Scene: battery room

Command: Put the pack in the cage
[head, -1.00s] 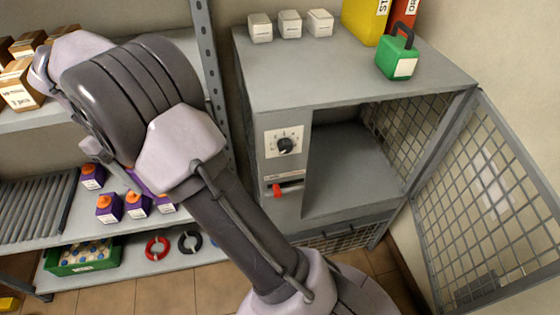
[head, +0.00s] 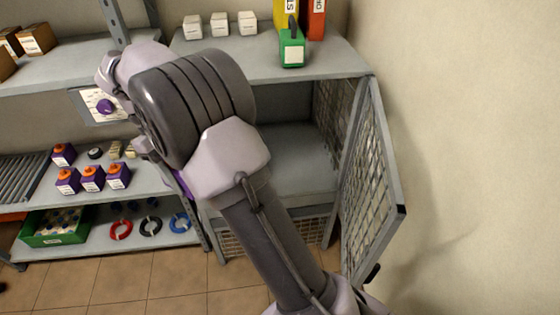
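The cage is a grey cabinet with mesh sides; its open interior (head: 300,155) shows to the right of my arm. Its mesh door (head: 372,185) stands swung open to the right. Only a purple edge of a pack (head: 181,183) shows under my wrist; it keeps its place against the wrist in both frames, so my gripper (head: 150,152) appears shut on it. The fingers are mostly hidden behind the wrist. The gripper is left of the cage opening, outside it. Several purple packs with orange tops (head: 92,177) stand on the left middle shelf.
A green block with a handle (head: 291,50), white boxes (head: 220,24) and binders stand on the cabinet top. A panel with a purple knob (head: 106,106) is at the left. A green crate (head: 56,240) and rings are on the low shelf. The floor in front is clear.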

